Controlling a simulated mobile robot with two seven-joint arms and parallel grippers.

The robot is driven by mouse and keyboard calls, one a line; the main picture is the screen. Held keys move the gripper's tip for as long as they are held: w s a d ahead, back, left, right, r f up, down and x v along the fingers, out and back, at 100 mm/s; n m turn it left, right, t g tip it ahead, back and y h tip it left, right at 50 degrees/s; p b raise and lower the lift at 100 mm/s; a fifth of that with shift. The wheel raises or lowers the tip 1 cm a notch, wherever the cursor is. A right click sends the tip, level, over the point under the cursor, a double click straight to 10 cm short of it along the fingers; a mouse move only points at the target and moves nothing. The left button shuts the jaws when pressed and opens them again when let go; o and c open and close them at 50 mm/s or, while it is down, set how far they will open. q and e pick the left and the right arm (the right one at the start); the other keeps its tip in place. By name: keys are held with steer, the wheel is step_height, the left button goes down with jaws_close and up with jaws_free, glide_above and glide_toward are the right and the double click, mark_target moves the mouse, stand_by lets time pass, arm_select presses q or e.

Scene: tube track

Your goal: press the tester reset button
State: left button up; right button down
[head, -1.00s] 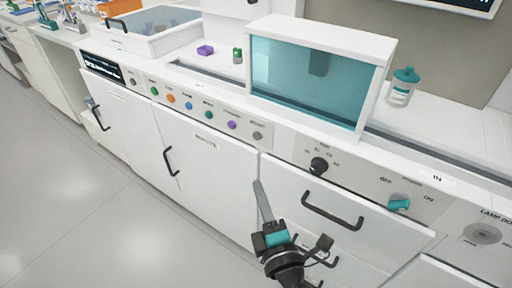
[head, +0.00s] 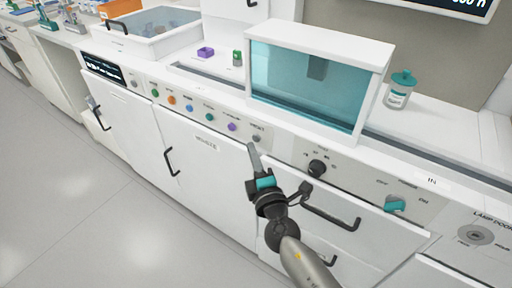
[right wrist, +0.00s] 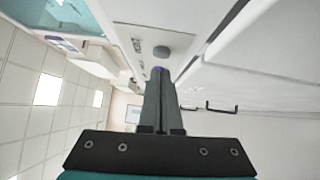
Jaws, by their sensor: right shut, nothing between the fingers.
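A row of round coloured buttons runs along the sloping front panel of the bench in the head view. At its right end is a grey button (head: 257,138), whose small label seems to read reset. It also shows in the right wrist view as a dark grey disc (right wrist: 161,52) on the white panel. My right gripper (head: 252,146) is shut and empty, its tips pointing up just below the grey button. In the right wrist view the shut fingers (right wrist: 158,75) end short of the disc, apparently apart from it. My left gripper is not in view.
A purple button (head: 232,127) is left of the grey one. A black knob (head: 317,168) and a teal switch (head: 395,204) are to the right. Dark drawer handle (head: 331,212) is near my right wrist. A glass-fronted white box (head: 315,85) stands above the panel.

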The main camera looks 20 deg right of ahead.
steer(key=shift+w+d, duration=0.5)
steer(key=shift+d, duration=0.05)
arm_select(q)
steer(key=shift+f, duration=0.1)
